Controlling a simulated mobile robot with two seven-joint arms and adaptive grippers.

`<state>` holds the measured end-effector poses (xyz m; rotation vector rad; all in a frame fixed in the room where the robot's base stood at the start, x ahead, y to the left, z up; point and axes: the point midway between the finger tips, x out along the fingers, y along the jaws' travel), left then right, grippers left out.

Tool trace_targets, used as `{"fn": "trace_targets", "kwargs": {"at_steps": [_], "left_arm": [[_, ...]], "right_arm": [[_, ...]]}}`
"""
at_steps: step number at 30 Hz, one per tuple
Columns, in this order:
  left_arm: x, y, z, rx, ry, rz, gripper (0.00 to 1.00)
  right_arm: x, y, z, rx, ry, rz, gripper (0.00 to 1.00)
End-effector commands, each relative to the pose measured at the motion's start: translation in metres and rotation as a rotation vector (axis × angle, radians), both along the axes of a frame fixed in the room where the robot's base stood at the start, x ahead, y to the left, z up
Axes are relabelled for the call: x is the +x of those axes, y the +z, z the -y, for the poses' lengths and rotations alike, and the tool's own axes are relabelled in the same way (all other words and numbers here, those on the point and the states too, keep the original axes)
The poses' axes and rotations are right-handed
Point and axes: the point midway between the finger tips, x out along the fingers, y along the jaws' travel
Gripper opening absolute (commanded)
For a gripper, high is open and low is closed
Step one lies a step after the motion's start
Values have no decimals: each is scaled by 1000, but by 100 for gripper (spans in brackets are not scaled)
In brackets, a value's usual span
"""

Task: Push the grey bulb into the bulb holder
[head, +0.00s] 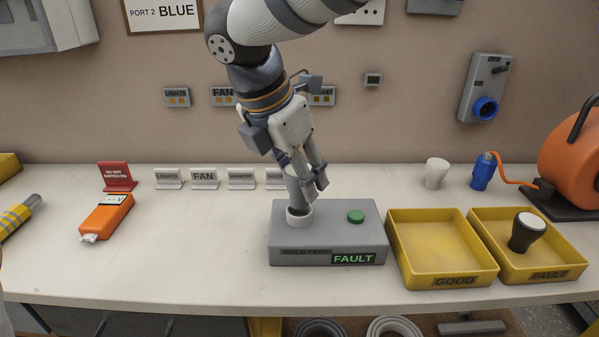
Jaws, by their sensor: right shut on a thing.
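The grey bulb (294,191) is in my right gripper (308,186), which is shut on it; the fingers and hand hide part of it. The bulb's lower end is at the white round bulb holder (299,219) on top of the grey bulb test box (336,232). I cannot tell how deep the bulb sits in it. The box has a green button (355,216) and a lit display reading FAULT (353,259). My left gripper is not in view.
Yellow trays marked GOOD (440,240) and FAULT (515,262) stand right of the box; the FAULT tray holds a black bulb with a white top (527,231). Behind are a white cup (436,173) and a blue connector (484,171).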

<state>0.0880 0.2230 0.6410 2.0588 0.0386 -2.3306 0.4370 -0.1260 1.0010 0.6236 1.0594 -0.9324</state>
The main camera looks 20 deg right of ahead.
Motion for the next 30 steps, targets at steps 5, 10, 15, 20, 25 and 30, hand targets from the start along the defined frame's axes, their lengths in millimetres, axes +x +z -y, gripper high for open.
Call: {"fn": "trace_targets", "kwargs": {"at_steps": [5, 10, 15, 20, 25, 30], "left_arm": [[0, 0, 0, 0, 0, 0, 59], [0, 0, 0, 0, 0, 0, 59], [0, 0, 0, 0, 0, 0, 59], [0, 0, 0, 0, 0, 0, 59], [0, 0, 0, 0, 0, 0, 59], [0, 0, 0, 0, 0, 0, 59]], "right_arm": [[0, -2, 0, 0, 0, 0, 11], [0, -6, 0, 1, -1, 1, 11], [0, -11, 0, -1, -1, 0, 11], [0, -15, 0, -1, 0, 0, 11], [0, -19, 0, -1, 0, 0, 11], [0, -23, 0, -1, 0, 0, 11]]}}
